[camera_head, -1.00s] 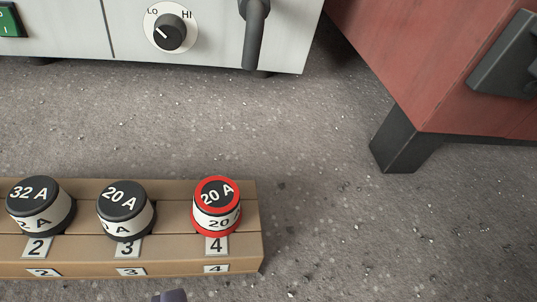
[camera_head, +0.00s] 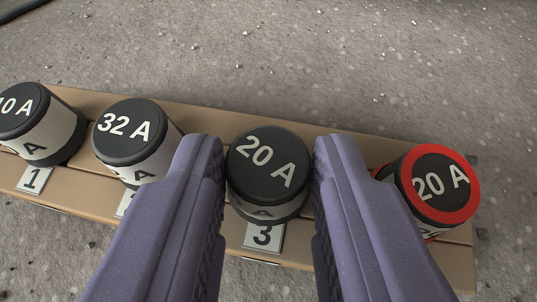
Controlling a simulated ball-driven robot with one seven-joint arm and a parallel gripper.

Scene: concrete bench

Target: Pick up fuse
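Several round fuses with black caps and white bands stand in a row on a tan rack (camera_head: 250,116). The black-capped 20 A fuse (camera_head: 268,165) stands upright at position 3. My gripper (camera_head: 268,150) is open, with one purple finger on each side of this fuse in the picture. I cannot tell whether the fingers touch it. A red-ringed 20 A fuse (camera_head: 437,186) is right of the right finger, partly hidden by it. A 32 A fuse (camera_head: 128,130) is left of the left finger. A 10 A fuse (camera_head: 30,115) stands at position 1, at the left edge.
A dark cable-like thing (camera_head: 18,10) shows at the top left corner. Number plates, such as the plate marked 3 (camera_head: 264,236), sit in front of the fuses.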

